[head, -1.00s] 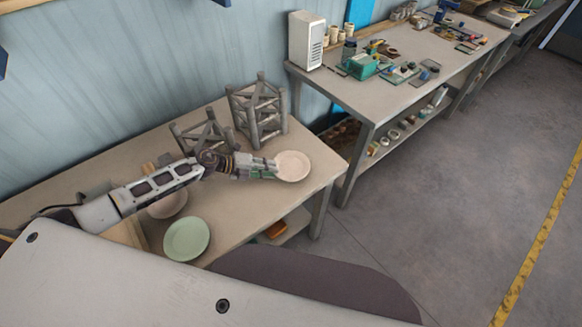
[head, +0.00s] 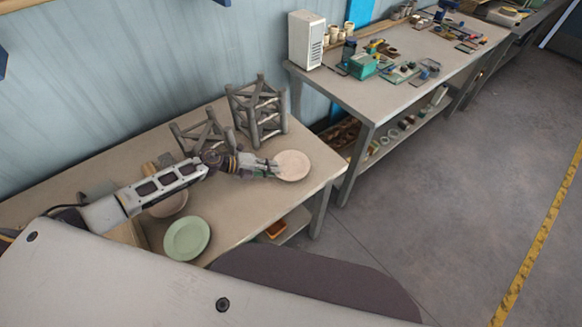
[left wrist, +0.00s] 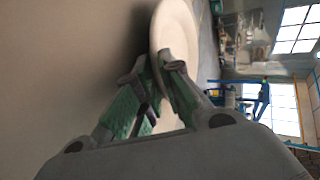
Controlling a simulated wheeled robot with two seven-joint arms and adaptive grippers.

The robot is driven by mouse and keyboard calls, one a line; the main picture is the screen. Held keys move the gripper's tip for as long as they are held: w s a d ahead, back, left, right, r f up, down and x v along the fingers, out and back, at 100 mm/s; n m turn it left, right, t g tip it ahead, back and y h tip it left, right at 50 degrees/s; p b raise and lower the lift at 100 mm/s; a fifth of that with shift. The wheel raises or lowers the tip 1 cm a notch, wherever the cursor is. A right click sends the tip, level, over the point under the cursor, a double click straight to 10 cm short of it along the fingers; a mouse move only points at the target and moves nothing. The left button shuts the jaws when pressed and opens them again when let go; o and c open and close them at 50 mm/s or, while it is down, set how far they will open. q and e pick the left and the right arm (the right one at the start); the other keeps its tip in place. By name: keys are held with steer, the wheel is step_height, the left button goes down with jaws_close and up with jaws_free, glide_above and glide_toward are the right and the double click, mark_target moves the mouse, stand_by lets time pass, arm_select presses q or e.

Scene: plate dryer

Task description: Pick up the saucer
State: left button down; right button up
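A pale pinkish-white saucer (head: 294,164) lies near the right end of the near table. My left gripper (head: 276,169) is at its left rim. In the left wrist view the saucer (left wrist: 176,28) appears nearly edge-on, and the gripper's fingertips (left wrist: 158,66) are close together at its rim, one on each side. I cannot tell whether they are clamped on it. A green plate (head: 187,239) lies at the table's front edge. Another pale plate (head: 170,206) is partly hidden under my left arm. My right gripper is not in view.
Two grey lattice frames (head: 258,110) stand on the near table (head: 245,215) behind the gripper. A second table (head: 385,95) with a white box (head: 305,40) and small parts stands at the back right. The floor to the right is clear.

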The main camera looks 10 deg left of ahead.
arm_select(q)
steer(key=shift+r, duration=0.15)
steer(key=shift+r, duration=1.6)
steer(key=shift+s+a+f+b, duration=0.1)
steer(key=shift+s+a+b, duration=0.25)
steer(key=shift+s+a, duration=0.65)
steer(key=shift+s+a+b, duration=0.35)
steer(key=shift+s+a, duration=0.35)
steer(key=shift+s, duration=0.45)
steer(key=shift+s+a+b, duration=0.2)
steer(key=shift+s+a, duration=0.55)
steer(key=shift+s, duration=0.25)
steer(key=shift+s+a+b, duration=0.15)
steer(key=shift+s+a, duration=0.6)
steer(key=shift+s, duration=0.2)
steer(key=shift+s+a, duration=0.85)
steer(key=shift+s, duration=0.2)
steer(key=shift+s+a+p, duration=0.3)
steer(key=shift+s+a, duration=0.45)
steer(key=shift+s, duration=0.2)
steer(key=shift+s+a+p, duration=0.5)
steer(key=shift+s+a, duration=0.2)
steer(key=shift+s, duration=0.25)
